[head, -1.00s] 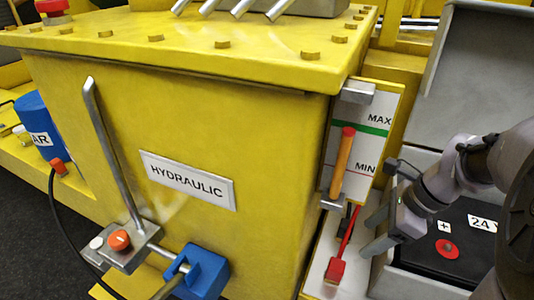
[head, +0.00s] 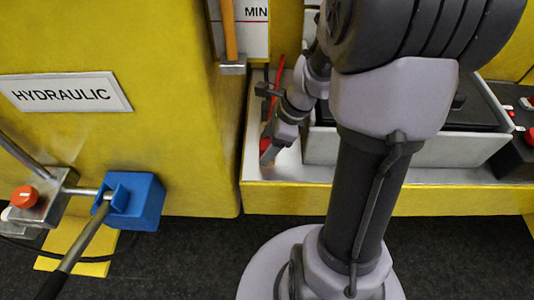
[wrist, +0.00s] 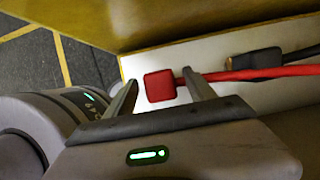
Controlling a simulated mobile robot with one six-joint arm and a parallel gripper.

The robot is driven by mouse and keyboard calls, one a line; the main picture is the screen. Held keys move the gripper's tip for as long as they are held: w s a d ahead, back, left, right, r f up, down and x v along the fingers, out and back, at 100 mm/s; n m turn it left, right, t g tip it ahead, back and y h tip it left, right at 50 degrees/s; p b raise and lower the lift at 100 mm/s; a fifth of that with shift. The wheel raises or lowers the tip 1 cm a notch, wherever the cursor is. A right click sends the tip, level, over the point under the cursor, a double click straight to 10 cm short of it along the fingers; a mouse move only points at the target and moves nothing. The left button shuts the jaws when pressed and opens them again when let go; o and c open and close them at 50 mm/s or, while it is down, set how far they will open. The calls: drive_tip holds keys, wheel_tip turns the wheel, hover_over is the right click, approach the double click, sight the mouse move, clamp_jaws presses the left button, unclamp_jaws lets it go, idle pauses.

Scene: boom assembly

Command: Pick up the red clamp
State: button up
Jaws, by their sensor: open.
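The red clamp (wrist: 160,86) lies on a white surface in the wrist view, with a red cable (wrist: 250,74) running from it to the right. My gripper (wrist: 160,95) is open, with one finger on the left side of the clamp and the other on its right, near the cable. I cannot tell how far the fingertips are above the clamp. In the head view my gripper (head: 268,150) hangs low over the white tray and mostly hides the clamp (head: 265,145).
A black clamp (wrist: 255,62) with its lead lies beside the red cable. A grey battery box (head: 320,150) stands right of the clamp. The yellow hydraulic tank (head: 175,120) rises to the left, with a blue block (head: 145,200) on its lever fittings.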

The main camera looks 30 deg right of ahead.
drive_tip(key=shift+r, duration=0.1)
clamp_jaws()
